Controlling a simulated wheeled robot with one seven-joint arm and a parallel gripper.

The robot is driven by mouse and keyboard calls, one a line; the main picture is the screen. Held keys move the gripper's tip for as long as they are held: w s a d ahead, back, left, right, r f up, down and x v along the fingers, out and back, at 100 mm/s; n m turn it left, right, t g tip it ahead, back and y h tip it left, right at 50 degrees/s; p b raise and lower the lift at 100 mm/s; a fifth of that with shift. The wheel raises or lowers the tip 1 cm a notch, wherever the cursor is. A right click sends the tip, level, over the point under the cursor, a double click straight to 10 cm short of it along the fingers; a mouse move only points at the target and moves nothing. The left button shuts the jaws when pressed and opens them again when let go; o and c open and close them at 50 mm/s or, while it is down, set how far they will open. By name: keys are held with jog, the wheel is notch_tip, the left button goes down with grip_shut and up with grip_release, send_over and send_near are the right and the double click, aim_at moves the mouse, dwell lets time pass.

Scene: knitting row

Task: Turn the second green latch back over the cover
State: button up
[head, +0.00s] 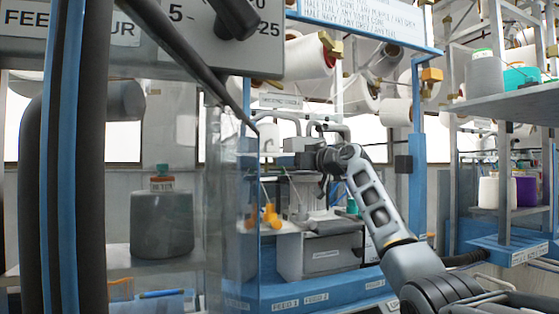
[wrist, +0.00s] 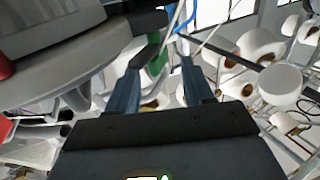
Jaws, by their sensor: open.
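My gripper (wrist: 162,66) is open in the wrist view, its two blue-grey fingers apart. A green latch (wrist: 157,62) shows between the fingertips, beside a dark bar; I cannot tell whether either finger touches it. A grey curved machine part (wrist: 85,55) fills the upper left of the wrist view; I cannot tell whether it is the cover. In the head view my gripper (head: 301,157) is at the machine's upper part, under curved grey pipes. The latch cannot be made out there, and which green latch this is cannot be told.
A clear panel (head: 215,200) and a blue post (head: 62,160) stand at the left. Yellow-orange knobs (head: 269,215) are left of my arm, near a grey box (head: 325,252). White yarn cones (wrist: 280,83) are at the right of the wrist view. Shelves (head: 505,105) stand far right.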

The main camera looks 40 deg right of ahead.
jog(key=shift+w+a+p, duration=0.2)
jog(key=shift+w+p, duration=0.2)
jog(key=shift+w, duration=1.5)
grip_shut()
